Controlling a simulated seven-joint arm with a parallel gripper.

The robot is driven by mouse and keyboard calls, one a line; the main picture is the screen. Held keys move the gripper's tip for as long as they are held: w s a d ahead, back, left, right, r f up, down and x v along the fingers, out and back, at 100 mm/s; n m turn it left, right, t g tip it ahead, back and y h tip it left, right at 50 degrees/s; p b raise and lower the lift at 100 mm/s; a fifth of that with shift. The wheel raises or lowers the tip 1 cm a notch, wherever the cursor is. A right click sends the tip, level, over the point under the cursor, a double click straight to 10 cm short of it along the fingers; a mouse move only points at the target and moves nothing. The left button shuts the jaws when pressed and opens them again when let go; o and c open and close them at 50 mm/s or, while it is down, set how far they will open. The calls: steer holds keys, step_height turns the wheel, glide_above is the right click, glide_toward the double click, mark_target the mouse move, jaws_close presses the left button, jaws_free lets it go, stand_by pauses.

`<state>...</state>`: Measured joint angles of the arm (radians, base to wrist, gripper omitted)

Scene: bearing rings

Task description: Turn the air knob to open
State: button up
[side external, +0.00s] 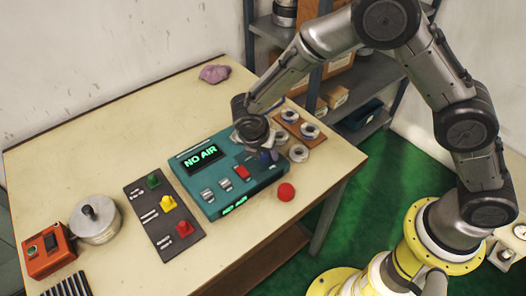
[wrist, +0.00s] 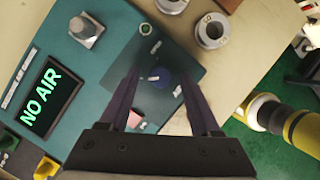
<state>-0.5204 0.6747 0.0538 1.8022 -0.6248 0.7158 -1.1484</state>
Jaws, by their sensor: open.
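A teal control box (side external: 217,207) stands on the table, and its screen (side external: 202,158) reads "NO AIR" in green. The screen also shows in the wrist view (wrist: 48,92). A round blue knob (wrist: 160,78) sits on a dark plate of the box; I take it to be the air knob. Its exact turn angle is too blurred to tell. My gripper (wrist: 158,86) is open, pointing down, with one finger on each side of the blue knob. I cannot tell whether the fingers touch it. In the side view my gripper (side external: 262,150) mostly hides the knob.
Metal rings (side external: 310,131) lie on a brown board and on the table beside the box. A dark board (side external: 161,213) with green, yellow and red pieces lies left. A purple lump (side external: 214,73) lies at the back.

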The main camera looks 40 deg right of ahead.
steer(key=shift+f, duration=0.1)
jaws_close()
stand_by(0.3)
steer(key=shift+m, duration=0.3)
steer(key=m+g, duration=0.1)
steer(key=m, duration=0.2)
steer(key=shift+w+h, duration=0.15)
steer(key=shift+h, duration=0.15)
steer(key=m+g, duration=0.2)
steer(key=m, duration=0.3)
steer(key=shift+w, duration=0.15)
steer(key=m+g, duration=0.1)
steer(key=m, duration=0.1)
steer(key=m+g, duration=0.1)
steer(key=m, duration=0.1)
steer(key=shift+w+d+y, duration=0.1)
steer(key=shift+y, duration=0.3)
steer(key=m, duration=0.2)
steer(key=m+g+y, duration=0.1)
steer(key=m, duration=0.2)
steer(key=shift+d+y, duration=0.1)
steer(key=shift+y, duration=0.2)
steer(key=shift+m, duration=0.3)
